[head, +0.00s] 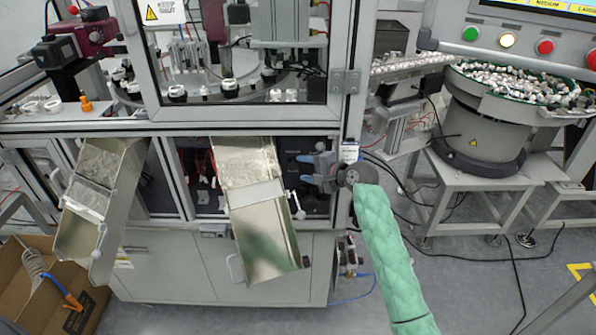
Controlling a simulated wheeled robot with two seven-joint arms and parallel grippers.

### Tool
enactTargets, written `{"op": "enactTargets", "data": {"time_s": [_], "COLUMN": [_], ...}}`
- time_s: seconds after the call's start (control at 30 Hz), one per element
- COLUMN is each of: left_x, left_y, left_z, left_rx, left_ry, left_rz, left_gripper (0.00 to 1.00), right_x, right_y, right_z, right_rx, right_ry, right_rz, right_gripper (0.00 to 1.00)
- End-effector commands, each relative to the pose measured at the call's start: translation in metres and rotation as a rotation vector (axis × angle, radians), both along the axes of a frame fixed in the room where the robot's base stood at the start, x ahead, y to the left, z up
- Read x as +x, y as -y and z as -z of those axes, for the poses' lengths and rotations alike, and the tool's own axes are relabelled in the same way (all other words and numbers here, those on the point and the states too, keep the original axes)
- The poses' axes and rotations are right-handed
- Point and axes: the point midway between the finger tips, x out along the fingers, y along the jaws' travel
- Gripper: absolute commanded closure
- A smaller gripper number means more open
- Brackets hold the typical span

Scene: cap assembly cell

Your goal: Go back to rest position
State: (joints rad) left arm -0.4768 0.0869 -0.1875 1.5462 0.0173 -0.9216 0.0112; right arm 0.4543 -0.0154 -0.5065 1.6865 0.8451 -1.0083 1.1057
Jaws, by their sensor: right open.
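My right gripper (308,171) is at the end of my arm in the green padded sleeve, which comes in from the lower right. Its fingers point left, toward the opening above the right metal chute (262,225). The jaws are open and I see nothing held between them. It is in front of the machine's lower frame, to the right of the chute's upper end. My left gripper is not in view.
A second metal chute (88,215) slopes down on the left above a cardboard box (25,290). A vibrating bowl feeder (470,140) full of small parts stands on a table at right. Grey floor at lower right is mostly free, with black cables.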

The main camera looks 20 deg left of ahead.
Motion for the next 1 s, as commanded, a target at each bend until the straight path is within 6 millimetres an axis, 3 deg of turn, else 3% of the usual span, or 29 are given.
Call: {"op": "enactTargets", "data": {"time_s": [0.2, 0.7, 0.77, 0.87, 1.0], "left_x": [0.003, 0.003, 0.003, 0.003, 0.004], "left_y": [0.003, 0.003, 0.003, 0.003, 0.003], "left_z": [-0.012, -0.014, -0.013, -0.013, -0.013], "left_rx": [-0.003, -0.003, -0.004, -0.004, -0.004], "left_ry": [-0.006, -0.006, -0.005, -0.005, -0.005], "left_rz": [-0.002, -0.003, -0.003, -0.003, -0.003], "left_gripper": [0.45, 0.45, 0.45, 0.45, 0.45], "right_x": [-0.006, -0.007, -0.008, -0.010, -0.022], "right_y": [0.013, 0.015, 0.018, 0.028, 0.053], "right_z": [-0.005, -0.002, 0.007, 0.035, 0.103], "right_rx": [-0.001, -0.005, -0.014, -0.048, -0.141], "right_ry": [0.002, 0.001, 0.002, 0.009, 0.026], "right_rz": [-0.001, 0.002, 0.006, 0.020, 0.043], "right_gripper": [0.53, 0.53, 0.53, 0.53, 0.53]}}
